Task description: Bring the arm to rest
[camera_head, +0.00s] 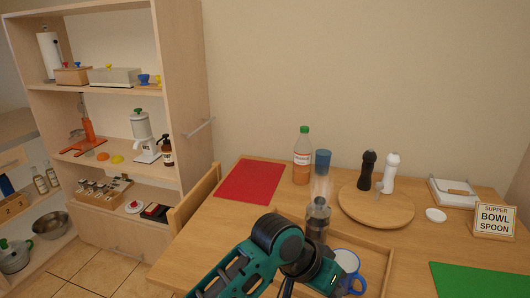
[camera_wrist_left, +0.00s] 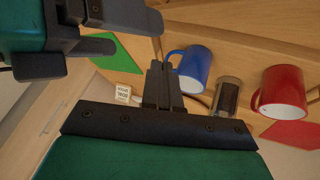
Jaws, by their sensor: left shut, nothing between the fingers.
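My left arm reaches in over the front of the table, and its gripper (camera_head: 287,288) points down by the wooden tray. The left wrist view shows its black fingers (camera_wrist_left: 162,75) together with nothing between them. In the head view a blue mug (camera_head: 350,268) stands on the tray just right of the gripper, partly covered by it. The mug also shows in the wrist view (camera_wrist_left: 192,66), beyond the fingertips. I cannot tell the exact gap between them.
The wooden tray (camera_head: 386,262) also has a glass jar (camera_head: 317,217). A red mug (camera_wrist_left: 282,92) shows only in the wrist view. Behind are a bottle (camera_head: 302,158) and a round board (camera_head: 376,213) with two mills. A shelf unit (camera_head: 190,75) and chair (camera_head: 196,198) stand left.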

